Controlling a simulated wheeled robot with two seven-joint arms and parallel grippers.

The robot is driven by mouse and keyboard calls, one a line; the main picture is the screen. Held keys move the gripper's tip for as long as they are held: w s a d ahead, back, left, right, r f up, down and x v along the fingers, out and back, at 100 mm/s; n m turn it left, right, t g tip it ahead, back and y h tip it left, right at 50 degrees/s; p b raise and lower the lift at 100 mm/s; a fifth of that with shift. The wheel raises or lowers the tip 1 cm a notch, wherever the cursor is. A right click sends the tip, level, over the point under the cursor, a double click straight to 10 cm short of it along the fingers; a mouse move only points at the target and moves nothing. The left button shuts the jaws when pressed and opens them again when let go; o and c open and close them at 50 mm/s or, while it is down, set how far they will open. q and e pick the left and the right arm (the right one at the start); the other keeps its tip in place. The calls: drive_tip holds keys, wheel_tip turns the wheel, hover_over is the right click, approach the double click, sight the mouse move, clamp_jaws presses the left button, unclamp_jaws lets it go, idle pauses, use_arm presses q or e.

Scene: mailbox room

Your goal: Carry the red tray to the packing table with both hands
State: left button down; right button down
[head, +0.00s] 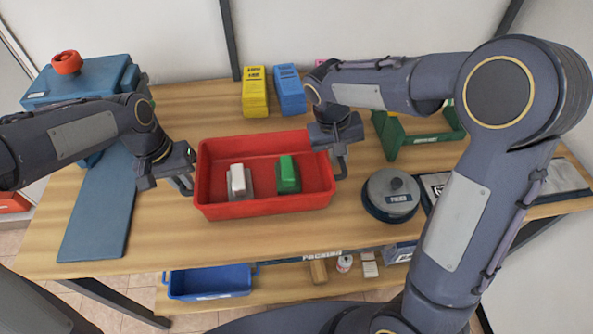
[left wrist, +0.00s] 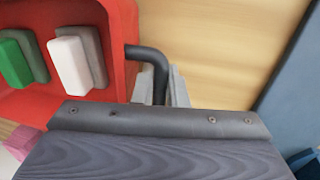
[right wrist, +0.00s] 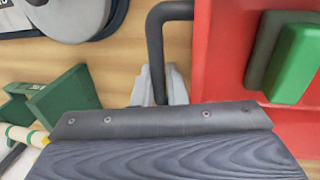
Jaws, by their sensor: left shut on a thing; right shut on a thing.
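The red tray (head: 265,209) is over the wooden packing table (head: 190,238), near its middle; I cannot tell whether it touches the top. It holds a white block on a grey base (head: 238,180) and a green block on a grey base (head: 287,174). My left gripper (head: 186,186) is shut on the tray's left handle, a dark bar (left wrist: 152,58) in the left wrist view. My right gripper (head: 341,170) is shut on the right handle, a dark bar (right wrist: 157,50) in the right wrist view.
A blue mat (head: 97,215) lies at the left. Yellow (head: 255,98) and blue (head: 290,95) boxes stand behind the tray. A green holder (head: 420,138) and a round grey scale (head: 391,194) are at the right. A blue bin (head: 208,283) sits on the lower shelf.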

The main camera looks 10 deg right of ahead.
use_arm(q)
drive_tip(key=shift+f+b, duration=0.3)
drive_tip(key=shift+f, duration=0.3)
use_arm(e)
drive_tip(key=shift+f, duration=0.6)
use_arm(q)
drive_tip(key=c, duration=1.5)
unclamp_jaws()
drive_tip(key=shift+r, duration=0.1)
use_arm(e)
drive_tip(key=c, duration=1.5)
unclamp_jaws()
drive_tip(key=shift+r, duration=0.1)
use_arm(q)
drive_tip(key=shift+o, duration=0.2)
use_arm(e)
drive_tip(key=shift+o, duration=0.2)
use_arm(q)
drive_tip(key=shift+r, duration=0.1)
use_arm(e)
drive_tip(key=shift+r, duration=0.1)
